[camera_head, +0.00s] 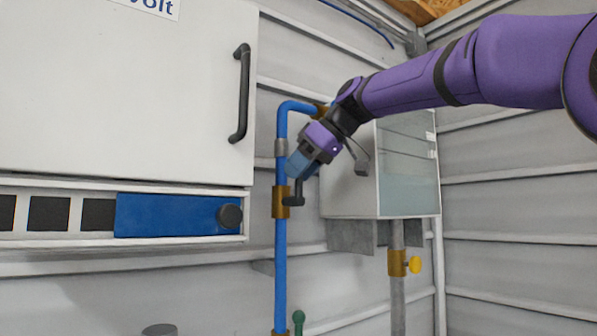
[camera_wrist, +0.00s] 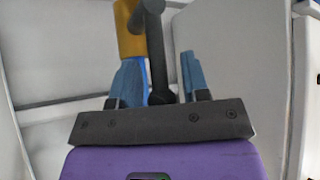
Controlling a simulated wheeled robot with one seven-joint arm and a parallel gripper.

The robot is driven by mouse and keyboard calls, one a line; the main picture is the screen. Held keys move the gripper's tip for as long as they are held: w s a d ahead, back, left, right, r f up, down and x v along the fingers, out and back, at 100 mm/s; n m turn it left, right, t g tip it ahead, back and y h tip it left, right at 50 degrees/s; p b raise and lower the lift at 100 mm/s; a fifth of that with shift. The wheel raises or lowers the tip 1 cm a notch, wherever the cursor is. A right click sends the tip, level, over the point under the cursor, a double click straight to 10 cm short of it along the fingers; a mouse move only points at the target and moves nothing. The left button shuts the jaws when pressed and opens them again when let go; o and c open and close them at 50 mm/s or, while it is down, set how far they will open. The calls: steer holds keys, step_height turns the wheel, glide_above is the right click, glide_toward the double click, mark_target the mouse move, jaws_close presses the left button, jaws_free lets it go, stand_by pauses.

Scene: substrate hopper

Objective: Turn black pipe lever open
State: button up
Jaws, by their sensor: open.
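The black pipe lever (camera_head: 298,193) sits on a brass valve (camera_head: 280,202) on the upright blue pipe. My gripper (camera_head: 298,165) is just above the lever, angled down towards it. In the wrist view, the two blue fingers of my gripper (camera_wrist: 163,75) are apart. The black lever (camera_wrist: 157,55) shows between them, closer to the left finger. The brass valve (camera_wrist: 130,32) is beyond the left finger. I cannot tell whether a finger touches the lever. Part of the lever's upper end is hidden behind my gripper in the head view.
A white cabinet (camera_head: 120,95) with a black handle (camera_head: 240,95) stands left of the pipe. A glass-fronted box (camera_head: 408,165) is close behind my gripper on the right. Below it is a grey pipe with a yellow-knobbed valve (camera_head: 398,263). A green knob (camera_head: 298,317) is lower down.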

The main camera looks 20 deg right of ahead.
steer(key=v, duration=1)
steer(key=shift+s+d, duration=0.1)
steer(key=shift+s, duration=0.05)
steer(key=s+d+f+m+h, duration=0.2)
steer(key=s+f, duration=0.5)
steer(key=f, duration=0.5)
steer(key=s+d+f+m+h, duration=0.2)
steer(key=s+f+m, duration=0.3)
steer(key=f, duration=0.8)
steer(key=s+d+f+m+h, duration=0.2)
steer(key=s+f+m, duration=0.1)
steer(key=s+f, duration=0.7)
step_height(320, 180, down, 3)
steer(key=shift+s+f+h, duration=0.1)
steer(key=shift+s+h, duration=0.3)
